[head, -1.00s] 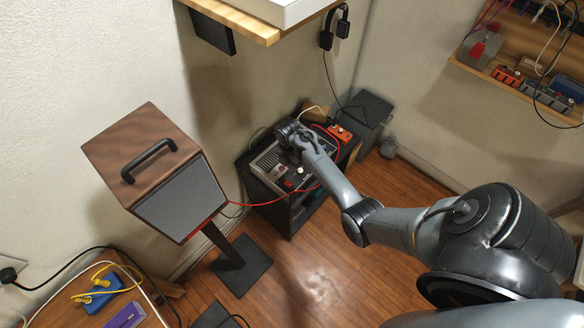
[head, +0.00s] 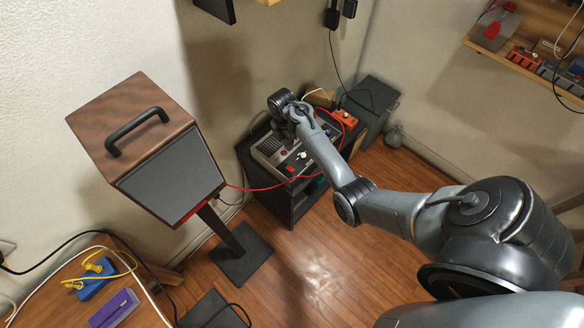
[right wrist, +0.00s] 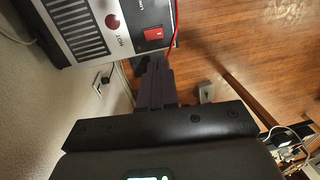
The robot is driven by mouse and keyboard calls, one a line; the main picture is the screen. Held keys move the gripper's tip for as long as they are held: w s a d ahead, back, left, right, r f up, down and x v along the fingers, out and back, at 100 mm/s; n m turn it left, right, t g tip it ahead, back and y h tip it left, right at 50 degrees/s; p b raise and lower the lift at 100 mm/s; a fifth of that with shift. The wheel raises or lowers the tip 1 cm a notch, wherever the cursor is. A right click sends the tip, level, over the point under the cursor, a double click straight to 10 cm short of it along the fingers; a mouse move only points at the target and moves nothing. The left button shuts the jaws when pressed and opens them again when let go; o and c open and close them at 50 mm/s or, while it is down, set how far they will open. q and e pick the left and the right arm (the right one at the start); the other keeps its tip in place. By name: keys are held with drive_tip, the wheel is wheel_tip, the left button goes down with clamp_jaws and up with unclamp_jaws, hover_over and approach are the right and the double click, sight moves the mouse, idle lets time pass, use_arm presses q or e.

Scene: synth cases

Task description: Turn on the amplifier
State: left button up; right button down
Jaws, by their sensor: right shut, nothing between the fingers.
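The amplifier (head: 268,150) is a grey and black box on a low black stand by the wall. Its panel has a red rocker switch (right wrist: 153,34) and a round red lamp (right wrist: 112,21) marked HOT. In the right wrist view my right gripper (right wrist: 154,64) is shut and empty. Its dark fingertips show by the panel edge, close to the switch; I cannot tell whether they touch the amplifier. In the head view my right wrist hangs over the back of the amplifier and its fingers are mostly hidden. My left gripper is not in view.
A red cable (head: 253,188) runs from the wooden speaker (head: 170,178) on a stand to the amplifier area. An orange box (head: 346,118) lies behind the amplifier, and a dark box (head: 373,98) stands right of it. The wooden floor (head: 310,265) in front is mostly clear.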

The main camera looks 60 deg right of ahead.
drive_tip(key=b, duration=0.3)
approach(292, 171)
drive_tip(key=f, duration=0.5)
drive_tip(key=shift+s+d+f, duration=0.1)
drive_tip(key=shift+s+f, duration=0.1)
drive_tip(key=shift+s, duration=0.2)
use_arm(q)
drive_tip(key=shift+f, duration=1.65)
use_arm(e)
drive_tip(key=shift+s+f, duration=0.1)
drive_tip(key=shift+f, duration=0.55)
